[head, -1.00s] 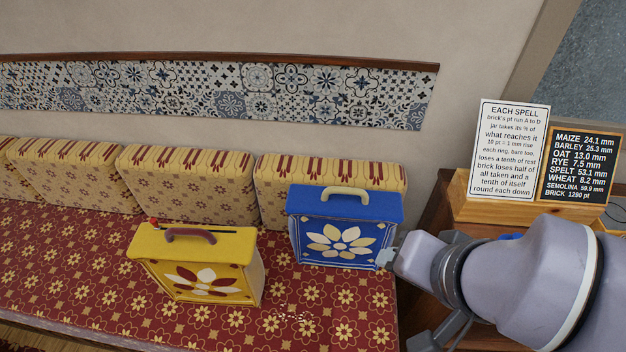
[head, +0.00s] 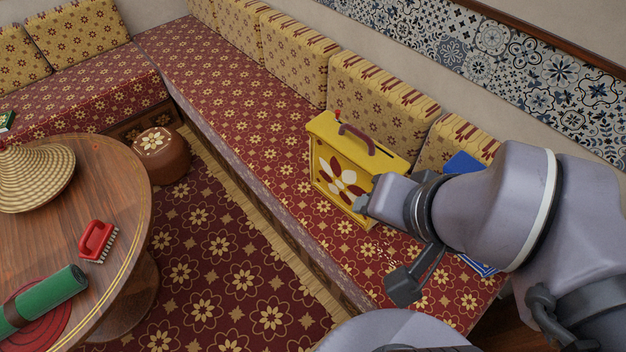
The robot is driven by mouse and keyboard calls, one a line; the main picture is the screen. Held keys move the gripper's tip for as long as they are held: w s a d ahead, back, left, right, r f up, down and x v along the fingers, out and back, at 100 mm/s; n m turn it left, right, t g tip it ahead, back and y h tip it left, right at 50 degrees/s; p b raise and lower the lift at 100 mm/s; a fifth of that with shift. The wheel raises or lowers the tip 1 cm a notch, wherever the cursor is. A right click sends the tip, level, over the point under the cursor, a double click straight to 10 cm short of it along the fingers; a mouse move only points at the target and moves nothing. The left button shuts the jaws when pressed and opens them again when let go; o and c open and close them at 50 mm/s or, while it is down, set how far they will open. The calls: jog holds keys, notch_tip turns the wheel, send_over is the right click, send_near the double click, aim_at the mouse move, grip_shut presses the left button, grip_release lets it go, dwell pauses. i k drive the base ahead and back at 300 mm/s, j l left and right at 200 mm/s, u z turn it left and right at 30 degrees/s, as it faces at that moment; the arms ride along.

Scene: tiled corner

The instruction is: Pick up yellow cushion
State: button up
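Several yellow patterned cushions lean in a row along the back of the red bench. One (head: 372,98) stands behind the yellow box, another (head: 292,55) is left of it, and one (head: 450,137) at the right is partly hidden by my arm. Two more yellow cushions (head: 82,38) stand at the far upper left. My gripper (head: 364,205) is at the end of the grey arm. In the picture its tip overlaps the lower right of the yellow box, and it is apart from the cushions. Its fingers are too small and turned away to tell their opening.
The yellow box (head: 338,172) with a brown handle stands on the bench (head: 240,100). A blue box (head: 464,162) is mostly hidden behind my arm. A round wooden table (head: 110,200) holds a woven cone, red brush and green roll. A brown pouffe (head: 160,155) stands nearby. Patterned carpet is clear between.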

aim_at(344, 160)
jog(key=i+j+z, duration=0.45)
jog(key=j+z, duration=0.2)
jog(key=j, duration=0.15)
jog(key=i+j+z, duration=0.15)
jog(key=j+z, duration=0.55)
jog(key=j, duration=0.25)
jog(key=j+z, duration=0.35)
jog(key=j, duration=0.2)
jog(key=i, duration=0.05)
